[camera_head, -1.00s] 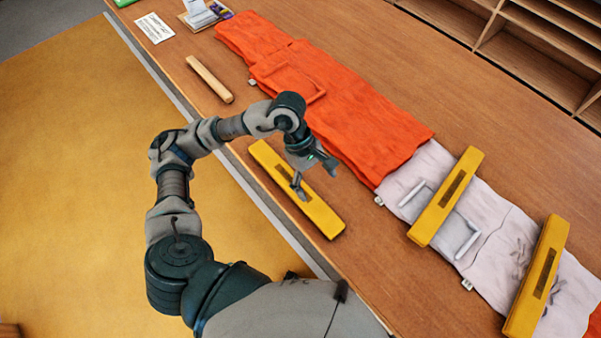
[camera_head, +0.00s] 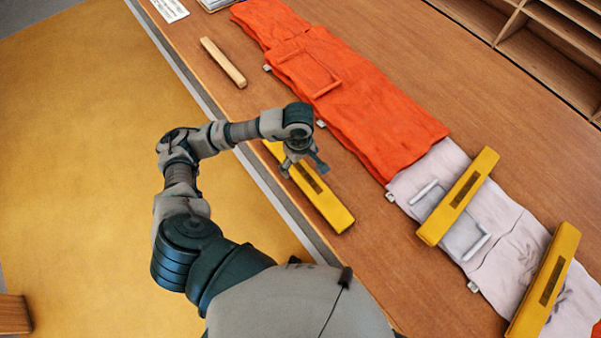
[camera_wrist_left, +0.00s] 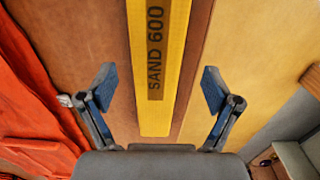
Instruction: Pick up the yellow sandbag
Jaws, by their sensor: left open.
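A long yellow sandbag (camera_head: 328,204) lies on the wooden table near its front edge. In the left wrist view the yellow sandbag (camera_wrist_left: 158,50) runs away from me between the fingers, with "SAND 600" on a dark label. My left gripper (camera_head: 304,168) is open over the sandbag, and the arm hides part of its far end. In the left wrist view the open left gripper (camera_wrist_left: 158,90) has one blue-padded finger on each side, apart from the bag. Two more yellow sandbags, one nearer (camera_head: 458,196) and one farther right (camera_head: 545,283), lie across the pale cloth. My right gripper is not in view.
An orange cloth (camera_head: 350,95) and a pale cloth (camera_head: 510,225) lie along the table (camera_head: 410,290). A wooden bar (camera_head: 223,62) lies to the upper left. A shelf (camera_head: 550,60) stands behind. Bare table surrounds the front sandbag's right end.

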